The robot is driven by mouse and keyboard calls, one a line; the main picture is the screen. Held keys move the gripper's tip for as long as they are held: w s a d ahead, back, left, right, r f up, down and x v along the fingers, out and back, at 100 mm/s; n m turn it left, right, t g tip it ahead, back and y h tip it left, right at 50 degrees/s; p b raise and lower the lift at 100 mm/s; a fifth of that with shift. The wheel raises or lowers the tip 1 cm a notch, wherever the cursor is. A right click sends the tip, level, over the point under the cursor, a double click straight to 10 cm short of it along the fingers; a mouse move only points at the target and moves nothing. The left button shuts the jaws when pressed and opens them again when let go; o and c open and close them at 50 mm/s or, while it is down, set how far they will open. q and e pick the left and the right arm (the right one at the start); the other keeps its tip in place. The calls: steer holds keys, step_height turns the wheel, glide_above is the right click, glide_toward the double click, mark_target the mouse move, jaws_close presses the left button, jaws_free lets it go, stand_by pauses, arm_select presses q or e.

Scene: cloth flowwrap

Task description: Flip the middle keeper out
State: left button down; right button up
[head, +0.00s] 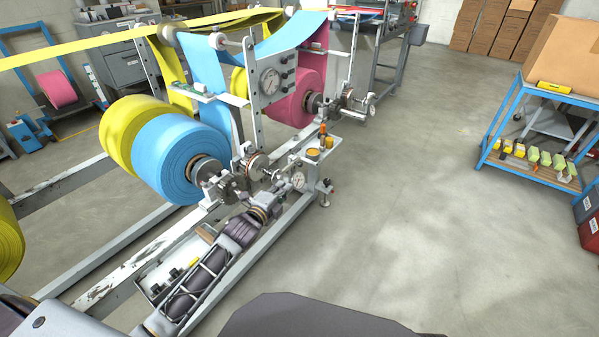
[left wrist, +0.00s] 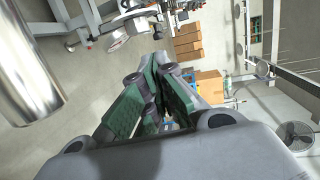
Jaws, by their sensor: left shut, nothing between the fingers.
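The middle station carries the blue roll (head: 172,158) and a yellow roll (head: 121,125) side by side on one shaft. Metal fittings at the shaft's near end (head: 218,184) rest on the stand; which small part is the keeper I cannot make out clearly. My left gripper (head: 274,203) is just right of and below these fittings, beside the frame rail. Its fingers are shut and empty, which the left wrist view (left wrist: 157,68) also shows. Contact with the keeper cannot be seen. My right gripper is not in view.
The pink roll (head: 300,98) is on the far station. A blue cart (head: 535,165) stands at the right. The floor (head: 420,200) between is clear.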

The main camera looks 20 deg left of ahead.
arm_select(q)
steer(key=b+x, duration=0.3)
steer(key=x, duration=0.9)
steer(key=shift+w+b, duration=0.25)
steer(key=shift+b, duration=0.05)
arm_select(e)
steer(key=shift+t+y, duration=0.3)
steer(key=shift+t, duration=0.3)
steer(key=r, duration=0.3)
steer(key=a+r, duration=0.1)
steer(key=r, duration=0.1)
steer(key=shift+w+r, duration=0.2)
arm_select(q)
steer(key=shift+d, duration=0.1)
steer(key=shift+w, duration=0.1)
steer(key=x, duration=0.3)
steer(key=d+r+x, duration=0.1)
steer(key=x, duration=0.1)
steer(key=shift+w+f+p, duration=0.1)
steer(key=shift+w+p, duration=0.2)
steer(key=shift+p, duration=0.1)
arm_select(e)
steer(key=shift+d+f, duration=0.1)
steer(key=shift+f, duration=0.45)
